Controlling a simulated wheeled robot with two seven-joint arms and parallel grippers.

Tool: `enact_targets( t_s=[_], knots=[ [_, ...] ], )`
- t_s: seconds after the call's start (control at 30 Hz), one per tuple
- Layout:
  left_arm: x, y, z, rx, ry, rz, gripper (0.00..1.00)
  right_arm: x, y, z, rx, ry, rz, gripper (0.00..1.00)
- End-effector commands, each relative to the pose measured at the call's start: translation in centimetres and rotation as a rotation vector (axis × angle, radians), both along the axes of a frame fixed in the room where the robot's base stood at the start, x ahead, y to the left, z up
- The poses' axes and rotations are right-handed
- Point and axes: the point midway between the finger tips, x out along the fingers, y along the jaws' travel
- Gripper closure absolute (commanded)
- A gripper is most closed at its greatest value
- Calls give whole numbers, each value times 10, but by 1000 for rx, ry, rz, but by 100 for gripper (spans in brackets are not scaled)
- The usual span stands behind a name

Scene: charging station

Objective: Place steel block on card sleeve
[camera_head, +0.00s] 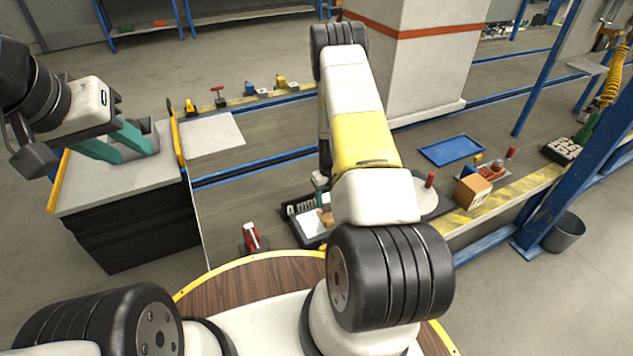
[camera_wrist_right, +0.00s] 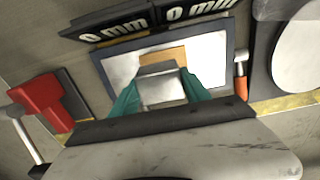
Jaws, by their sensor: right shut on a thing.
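My right gripper (camera_wrist_right: 162,92) is shut on the steel block (camera_wrist_right: 162,88), a grey block between its teal fingers in the right wrist view. A tan patch that looks like the card sleeve (camera_wrist_right: 164,54) shows just behind the block, over a pale tray (camera_wrist_right: 118,69) with a dark rim. The block covers part of the tan patch, and I cannot tell whether they touch. In the head view, my right arm hides most of this gripper and the block. My left gripper (camera_head: 121,146) is open and empty above the grey-topped cabinet at the left.
Black plates marked "0 mm" (camera_wrist_right: 120,24) stand behind the tray. A red-handled tool (camera_wrist_right: 42,104) lies left and an orange-handled tool (camera_wrist_right: 241,86) right. In the head view, a cardboard box (camera_head: 472,191) and blue tray (camera_head: 452,149) lie further right.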

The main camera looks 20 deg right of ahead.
Motion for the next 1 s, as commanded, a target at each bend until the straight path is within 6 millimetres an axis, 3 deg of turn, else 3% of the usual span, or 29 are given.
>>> enact_targets(
  t_s=[0.17,0.43,0.8,0.83,0.9,1.0],
  knots=[
    [0,0,0,0,0,0,64,0,-9,-2,1,-2,2,100],
    [0,0,0,0,0,0,64,0,-9,-34,1,0,2,100],
    [0,0,0,0,0,0,64,0,-9,-39,0,-1,2,100],
    [0,0,0,0,0,0,64,0,-9,-39,0,0,2,40],
    [0,0,0,0,0,0,64,0,-9,-38,0,0,2,26],
    [0,0,0,0,0,0,64,0,-9,-38,0,0,2,24]
  ],
)
